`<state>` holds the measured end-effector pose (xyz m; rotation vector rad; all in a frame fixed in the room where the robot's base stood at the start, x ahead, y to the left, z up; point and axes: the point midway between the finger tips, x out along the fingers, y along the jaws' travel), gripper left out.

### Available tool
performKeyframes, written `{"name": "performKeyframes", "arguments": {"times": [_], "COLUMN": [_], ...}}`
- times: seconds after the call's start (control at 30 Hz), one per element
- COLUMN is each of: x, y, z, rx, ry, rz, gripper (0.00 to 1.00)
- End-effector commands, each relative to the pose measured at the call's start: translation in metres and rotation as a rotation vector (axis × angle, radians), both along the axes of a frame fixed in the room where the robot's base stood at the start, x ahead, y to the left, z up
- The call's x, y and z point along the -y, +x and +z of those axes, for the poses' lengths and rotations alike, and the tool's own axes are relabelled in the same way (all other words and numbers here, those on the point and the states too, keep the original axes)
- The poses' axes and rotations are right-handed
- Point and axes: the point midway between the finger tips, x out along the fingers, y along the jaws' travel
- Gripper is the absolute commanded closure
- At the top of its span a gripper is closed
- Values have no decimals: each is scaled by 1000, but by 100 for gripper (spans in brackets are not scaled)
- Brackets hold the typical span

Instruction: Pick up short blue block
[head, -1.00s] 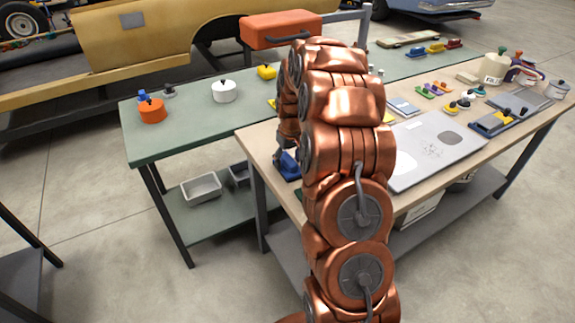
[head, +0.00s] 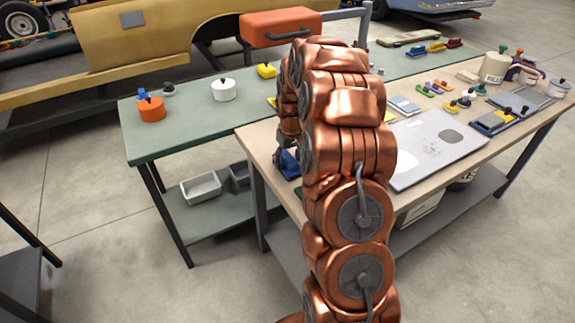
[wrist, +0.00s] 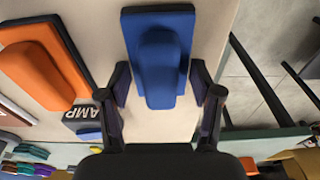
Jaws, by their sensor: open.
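The short blue block (wrist: 183,40) is in the upper middle of the wrist view, a flat blue plate with a narrower raised blue bar along it. It lies on the light wood tabletop. My gripper (wrist: 160,82) is open, its two dark fingers on either side of the near end of the block, with small gaps visible. In the head view the blue block (head: 289,163) shows at the near left edge of the wooden table, partly hidden by my arm. My gripper (head: 279,157) is beside it there, mostly hidden.
The table edge is close on the right. In the head view, a grey panel (head: 430,150) and several small parts lie right of my arm.

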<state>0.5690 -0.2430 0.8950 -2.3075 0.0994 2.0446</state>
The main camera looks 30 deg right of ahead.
Motion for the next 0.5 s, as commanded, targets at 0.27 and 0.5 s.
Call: {"name": "performKeyframes", "arguments": {"times": [0.27,0.5], "x": [0,0], "y": [0,0], "z": [0,0], "rx": [0,0], "ry": [0,0], "rz": [0,0], "gripper": [49,74]}}
